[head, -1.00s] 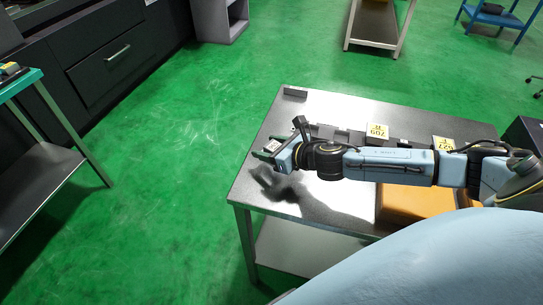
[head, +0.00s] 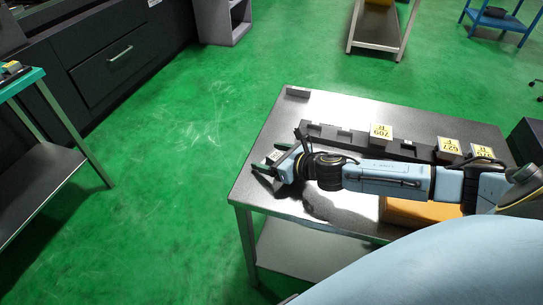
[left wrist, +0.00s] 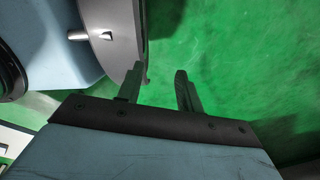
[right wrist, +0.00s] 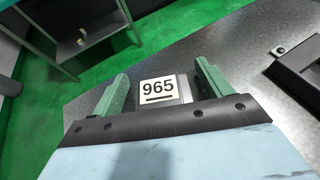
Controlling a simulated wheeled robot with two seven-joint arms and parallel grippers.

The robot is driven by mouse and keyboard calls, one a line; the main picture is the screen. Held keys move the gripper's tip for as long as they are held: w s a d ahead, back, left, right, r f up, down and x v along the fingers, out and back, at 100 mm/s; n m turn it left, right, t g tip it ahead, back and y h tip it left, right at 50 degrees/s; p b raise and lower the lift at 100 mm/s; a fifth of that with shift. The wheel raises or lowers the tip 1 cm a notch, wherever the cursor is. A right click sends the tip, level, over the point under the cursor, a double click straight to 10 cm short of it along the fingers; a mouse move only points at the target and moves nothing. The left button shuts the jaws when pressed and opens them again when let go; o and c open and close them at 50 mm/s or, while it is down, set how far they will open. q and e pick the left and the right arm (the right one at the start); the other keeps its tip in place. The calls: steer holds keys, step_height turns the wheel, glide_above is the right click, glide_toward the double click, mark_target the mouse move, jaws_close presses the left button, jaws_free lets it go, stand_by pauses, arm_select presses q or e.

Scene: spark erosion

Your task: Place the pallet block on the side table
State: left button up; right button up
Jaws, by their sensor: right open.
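A block with a white "965" label (right wrist: 158,89) lies between the fingers of my right gripper (right wrist: 160,88). The gripper is open, with a finger on each side of the block. In the head view the block's pale top (head: 273,157) shows near the left edge of the steel table (head: 252,185), and my right gripper (head: 274,159) is low over that table. The block appears to rest on the table; its underside is hidden. My left gripper (left wrist: 160,88) is open and empty above the green floor in the left wrist view.
A dark rack (head: 345,138) on the steel table holds yellow-labelled blocks, among them "709" (head: 381,131) and "627" (head: 448,147). A small grey block (head: 297,92) sits at the far corner. An orange box (head: 405,214) lies partly under my arm. A teal-topped table (head: 22,82) stands at left.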

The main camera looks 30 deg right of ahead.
arm_select(q)
steer(key=shift+d, duration=0.1)
arm_select(e)
steer(key=shift+r, duration=0.2)
steer(key=shift+s+d, duration=0.15)
steer(key=shift+s, duration=0.25)
steer(key=v, duration=0.8)
steer(key=shift+s+r+p, duration=0.15)
steer(key=shift+s+p, duration=0.1)
steer(key=shift+p, duration=0.1)
steer(key=shift+v, duration=1.25)
arm_select(q)
steer(key=shift+w+d+r, duration=0.1)
steer(key=shift+d+r, duration=0.3)
steer(key=shift+d, duration=0.2)
arm_select(e)
steer(key=shift+r, duration=0.1)
arm_select(q)
steer(key=shift+r, duration=0.1)
arm_select(e)
steer(key=shift+r, duration=0.1)
